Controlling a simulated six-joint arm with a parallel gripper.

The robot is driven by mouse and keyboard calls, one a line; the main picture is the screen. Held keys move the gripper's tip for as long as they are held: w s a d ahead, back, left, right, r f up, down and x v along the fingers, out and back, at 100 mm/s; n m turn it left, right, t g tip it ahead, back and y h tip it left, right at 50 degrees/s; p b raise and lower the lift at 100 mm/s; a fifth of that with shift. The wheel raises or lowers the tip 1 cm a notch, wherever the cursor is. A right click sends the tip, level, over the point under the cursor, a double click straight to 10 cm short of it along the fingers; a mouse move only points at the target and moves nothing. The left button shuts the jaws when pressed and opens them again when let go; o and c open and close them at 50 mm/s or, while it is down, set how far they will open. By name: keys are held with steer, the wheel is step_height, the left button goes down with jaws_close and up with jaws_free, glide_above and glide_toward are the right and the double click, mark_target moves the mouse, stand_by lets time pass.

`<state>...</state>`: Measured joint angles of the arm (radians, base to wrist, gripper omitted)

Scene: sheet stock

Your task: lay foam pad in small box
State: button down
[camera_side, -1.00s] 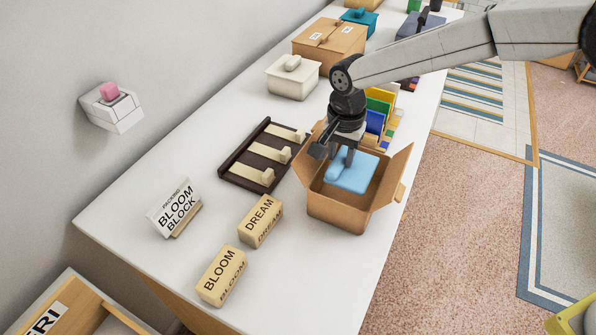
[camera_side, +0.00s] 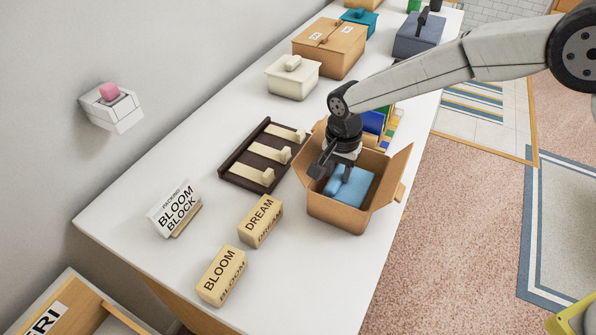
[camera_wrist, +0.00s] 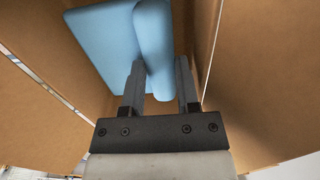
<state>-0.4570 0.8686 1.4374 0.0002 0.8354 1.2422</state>
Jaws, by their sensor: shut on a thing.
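The foam pad (camera_side: 357,190) is light blue with a raised ridge along it. It is inside the open small box (camera_side: 338,213), a brown cardboard box with its flaps spread. My gripper (camera_side: 338,177) reaches down into the box and is shut on the pad's ridge. In the wrist view the two fingers of my gripper (camera_wrist: 160,82) stand either side of the ridge of the pad (camera_wrist: 100,40), between the cardboard walls (camera_wrist: 262,80). The box floor under the pad is hidden, so I cannot tell whether the pad touches it.
A dark rack (camera_side: 262,155) with pale bars lies left of the box. Two wooden blocks, DREAM (camera_side: 260,221) and BLOOM (camera_side: 221,275), stand in front, near a sign (camera_side: 175,208). A cream lidded box (camera_side: 293,77) and coloured upright pieces (camera_side: 374,121) are behind.

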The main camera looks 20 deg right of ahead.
mark_target(340, 173)
steer(key=shift+f, duration=0.6)
steer(key=c, duration=0.6)
jaws_free()
step_height(340, 173, up, 13)
steer(key=shift+r, duration=0.15)
steer(key=shift+d, duration=0.15)
stand_by(0.5)
